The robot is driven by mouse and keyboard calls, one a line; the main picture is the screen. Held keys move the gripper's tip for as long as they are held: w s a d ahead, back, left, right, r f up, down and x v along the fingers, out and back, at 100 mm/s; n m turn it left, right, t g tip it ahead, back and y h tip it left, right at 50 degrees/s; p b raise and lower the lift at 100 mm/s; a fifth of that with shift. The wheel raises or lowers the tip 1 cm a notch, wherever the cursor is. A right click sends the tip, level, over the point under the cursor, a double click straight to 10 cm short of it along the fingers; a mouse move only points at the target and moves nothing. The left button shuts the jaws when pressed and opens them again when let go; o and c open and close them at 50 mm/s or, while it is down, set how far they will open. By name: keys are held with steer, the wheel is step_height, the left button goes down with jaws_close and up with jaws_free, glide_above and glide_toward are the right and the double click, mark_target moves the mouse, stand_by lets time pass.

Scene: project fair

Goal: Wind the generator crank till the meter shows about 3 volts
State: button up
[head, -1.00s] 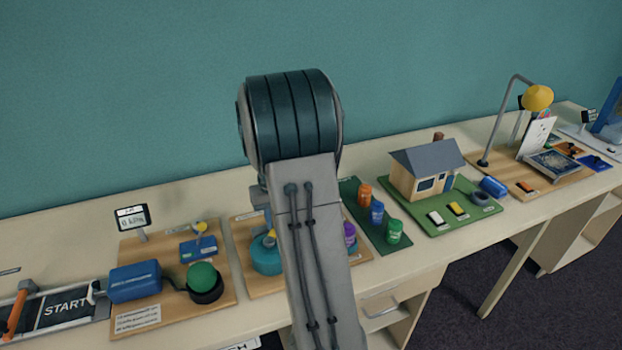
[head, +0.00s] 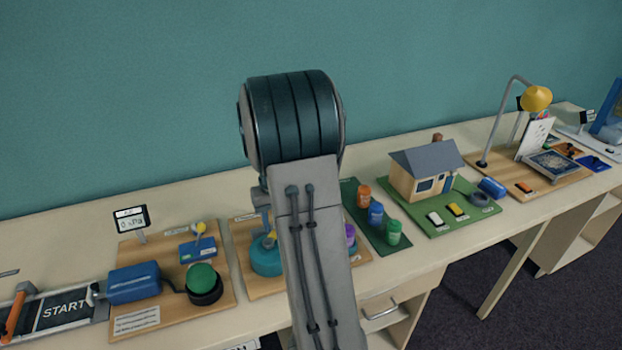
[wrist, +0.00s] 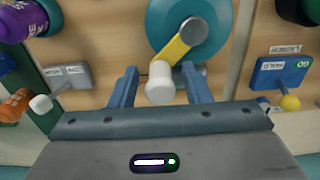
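The generator is a teal round drum (head: 266,262) on a wooden board, partly hidden behind my arm in the head view. In the wrist view the teal drum (wrist: 214,22) carries a yellow crank arm (wrist: 180,46) with a white knob (wrist: 159,84) at its end. My gripper (wrist: 160,92) is open, with one blue-grey finger on each side of the knob and gaps to both. Whether the knob is fully between the fingertips in depth, I cannot tell. I cannot see a volt meter; my arm covers part of the generator board.
Right are several bottles (head: 376,214) and a model house (head: 425,172). A purple bottle (wrist: 22,20) is near my gripper.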

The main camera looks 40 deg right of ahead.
steer(key=shift+r+p, duration=3.1)
steer(key=shift+r, duration=1.45)
steer(key=shift+a, duration=0.1)
steer(key=s+a+r+n+t, duration=0.2)
steer(key=s+a+r, duration=0.6)
steer(key=a, duration=0.2)
steer(key=s+a+t+b, duration=0.1)
steer(key=s+a, duration=0.3)
steer(key=s, duration=0.2)
steer(key=s+a+n, duration=0.1)
steer(key=s+a, duration=0.2)
steer(key=s, duration=0.3)
steer(key=shift+a+r+t+b, duration=0.35)
steer(key=shift+a+t, duration=0.05)
steer(key=shift+s, duration=0.1)
